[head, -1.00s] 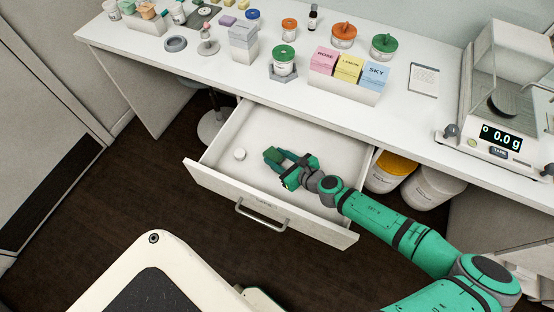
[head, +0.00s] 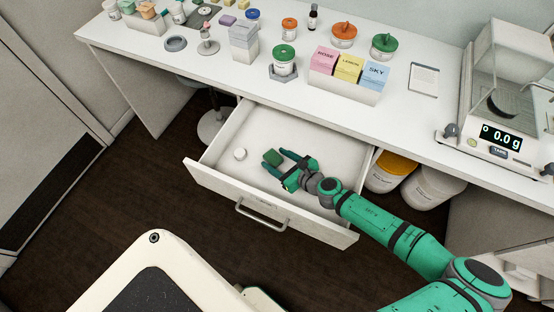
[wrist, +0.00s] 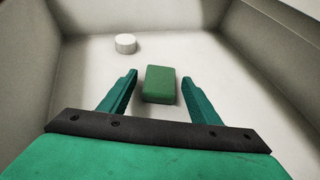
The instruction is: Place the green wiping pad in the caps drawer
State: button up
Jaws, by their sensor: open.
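The green wiping pad (head: 273,158) lies inside the open caps drawer (head: 222,178). In the wrist view the pad (wrist: 159,84) rests on the drawer floor between and slightly beyond the fingertips, with a gap on both sides. My gripper (head: 276,163) is open inside the drawer, its fingers apart around the pad's near end. The open fingers also show in the wrist view (wrist: 160,88). A small white cap (head: 239,154) lies in the drawer to the left of the pad, and it shows in the wrist view (wrist: 125,43).
The white counter (head: 205,62) above holds jars, a box of pink, yellow and blue cards (head: 345,75) and a balance (head: 497,120). Tubs with yellow (head: 395,165) and white lids stand below, right of the drawer. Most of the drawer floor is bare.

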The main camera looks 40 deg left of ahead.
jog(key=v, duration=1.2)
jog(key=shift+f, duration=0.1)
